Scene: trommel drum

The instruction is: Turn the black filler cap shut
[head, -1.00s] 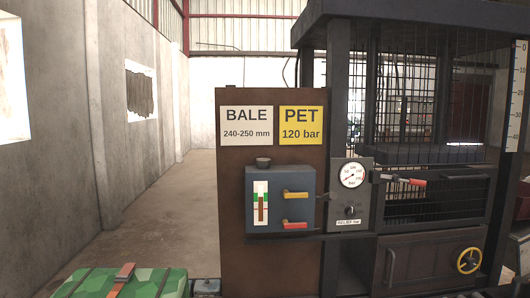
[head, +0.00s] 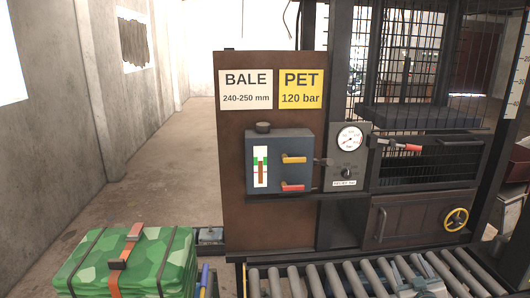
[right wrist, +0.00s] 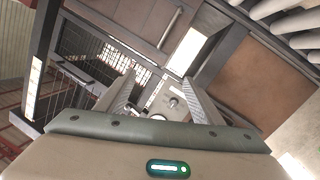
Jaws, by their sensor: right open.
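The black filler cap (head: 263,127) sits on top of the blue-grey box (head: 250,175) mounted on the brown panel. It is small in the head view, and I cannot tell how far it is turned. My right gripper (head: 407,272) shows low at the right over the rollers, well apart from the cap. In the right wrist view my right gripper (right wrist: 160,88) is open and empty, its two fingers spread, with the relief panel (right wrist: 173,103) seen between them at a distance. I cannot make out the cap there. My left gripper is not in view.
The box carries a yellow lever (head: 294,159) and a red lever (head: 293,187). A pressure gauge (head: 349,138) and a red-handled lever (head: 405,147) are to the right. A roller conveyor (head: 330,281) runs in front. A green strapped bale (head: 130,262) lies at left.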

